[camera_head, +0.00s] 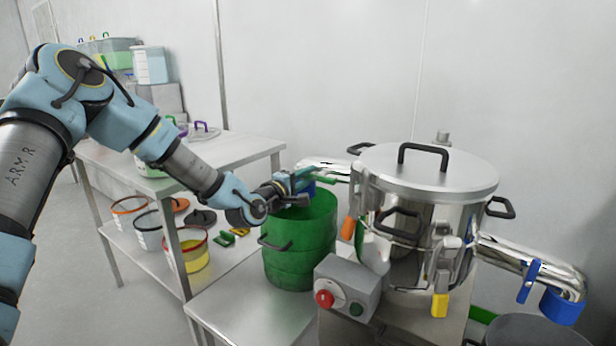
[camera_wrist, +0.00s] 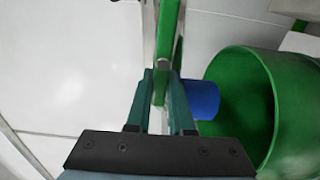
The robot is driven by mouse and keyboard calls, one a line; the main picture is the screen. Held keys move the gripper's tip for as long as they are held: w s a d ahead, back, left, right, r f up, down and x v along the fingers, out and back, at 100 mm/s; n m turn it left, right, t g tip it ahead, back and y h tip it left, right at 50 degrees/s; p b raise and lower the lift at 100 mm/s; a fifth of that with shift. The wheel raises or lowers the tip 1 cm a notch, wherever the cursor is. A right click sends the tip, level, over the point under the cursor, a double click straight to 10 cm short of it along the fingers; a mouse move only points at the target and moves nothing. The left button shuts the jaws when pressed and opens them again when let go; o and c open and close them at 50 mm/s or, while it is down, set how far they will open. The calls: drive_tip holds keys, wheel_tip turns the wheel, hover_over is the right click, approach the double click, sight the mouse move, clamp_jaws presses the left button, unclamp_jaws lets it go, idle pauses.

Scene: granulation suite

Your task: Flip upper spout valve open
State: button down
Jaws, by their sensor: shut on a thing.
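The upper spout (camera_head: 322,163) is a shiny metal pipe leaving the left side of the steel machine, above a green bucket. Its valve lever is a flat green bar (camera_wrist: 167,30), which runs up between my fingers in the wrist view. My gripper (camera_wrist: 162,85) has its teal fingers shut on this bar, and in the head view my gripper (camera_head: 305,175) is at the spout's outer end. A blue spout end (camera_wrist: 203,99) shows just right of the fingers. In the head view the fingers and lever overlap, so the lever's exact angle is hard to tell.
The green bucket (camera_head: 299,240) stands open below my gripper; its rim is close in the wrist view (camera_wrist: 262,70). The machine's lid (camera_head: 425,170) and control box (camera_head: 347,285) are to the right. A lower spout (camera_head: 510,255) has a blue lever. A shelf table (camera_head: 245,148) stands left.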

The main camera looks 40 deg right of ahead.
drive_tip(key=c, duration=0.8)
unclamp_jaws()
drive_tip(key=b+v, duration=0.1)
drive_tip(key=v, duration=1)
drive_tip(key=shift+w+f, duration=0.1)
drive_tip(key=w+a+f+m+y+p, duration=0.1)
drive_tip(key=w+a+m+y+p, duration=0.2)
drive_tip(key=a, duration=0.5)
drive_tip(key=w+a+f+y+p, duration=0.1)
drive_tip(key=w+a+y, duration=0.1)
drive_tip(key=a+y, duration=0.5)
drive_tip(key=w+a+f+m+y+p, duration=0.1)
drive_tip(key=w+a+m+y+p, duration=0.15)
drive_tip(key=a, duration=0.75)
drive_tip(key=s+a+r+g+y+p, duration=0.1)
drive_tip(key=s+a+r, duration=0.3)
drive_tip(key=a, duration=0.7)
drive_tip(key=s+a+r+n+g+y+p, duration=0.1)
drive_tip(key=s+a+r, duration=0.4)
drive_tip(key=a, duration=0.6)
drive_tip(key=s+g+y+p, duration=0.1)
drive_tip(key=y, duration=0.1)
drive_tip(key=shift+a+y, duration=0.3)
drive_tip(key=shift+y, duration=0.05)
